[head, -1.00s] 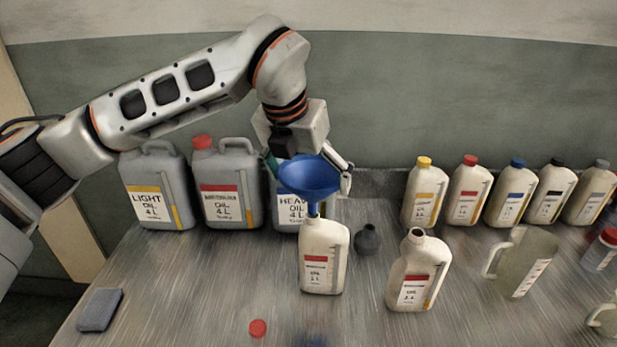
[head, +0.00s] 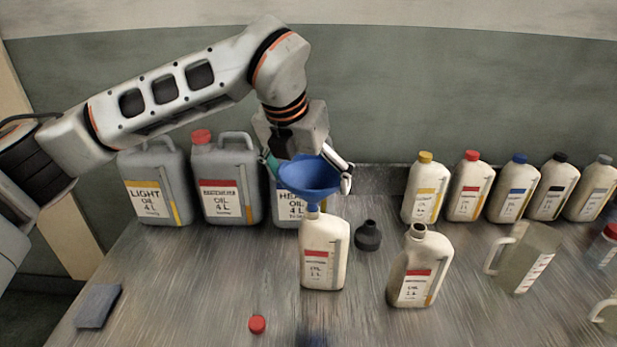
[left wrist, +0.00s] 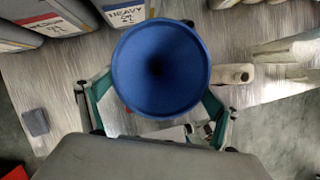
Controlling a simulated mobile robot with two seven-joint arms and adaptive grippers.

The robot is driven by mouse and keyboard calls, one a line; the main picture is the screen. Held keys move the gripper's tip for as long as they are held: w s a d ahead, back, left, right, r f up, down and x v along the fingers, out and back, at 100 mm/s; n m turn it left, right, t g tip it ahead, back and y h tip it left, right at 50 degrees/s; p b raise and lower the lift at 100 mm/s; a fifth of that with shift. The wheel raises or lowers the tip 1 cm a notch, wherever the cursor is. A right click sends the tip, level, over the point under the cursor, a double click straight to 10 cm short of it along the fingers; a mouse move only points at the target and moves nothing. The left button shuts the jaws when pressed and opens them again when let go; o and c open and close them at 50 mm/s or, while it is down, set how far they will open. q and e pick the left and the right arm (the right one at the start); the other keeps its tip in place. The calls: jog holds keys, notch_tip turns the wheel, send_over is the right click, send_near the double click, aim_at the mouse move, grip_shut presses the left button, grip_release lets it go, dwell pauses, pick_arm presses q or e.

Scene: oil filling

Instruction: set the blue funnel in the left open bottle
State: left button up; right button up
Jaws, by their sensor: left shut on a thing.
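The blue funnel (head: 310,178) is upright over the left open bottle (head: 324,258), a cream bottle with a red label. The funnel's lower end meets the bottle's mouth in the head view; how deep the spout sits is hidden. My left gripper (head: 308,172) is shut on the funnel, its fingers on either side of the cone. In the left wrist view the funnel (left wrist: 160,68) fills the middle between the fingers and hides most of the bottle below. A second open cream bottle (head: 420,268) stands to the right. My right gripper is not in view.
Grey oil jugs (head: 228,182) stand behind on the left. A small dark grey container (head: 367,236) stands between the open bottles. Several capped bottles (head: 469,188) line the back right, with a clear jug (head: 524,258) before them. A red cap (head: 257,324) and grey sponge (head: 98,306) lie in front.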

pick_arm(q)
jog(key=shift+f, duration=0.2)
jog(key=shift+f+b, duration=0.35)
jog(key=shift+b, duration=0.05)
jog(key=shift+f, duration=0.3)
jog(key=o, duration=0.9)
jog(key=shift+c, duration=0.2)
jog(key=v, duration=1.2)
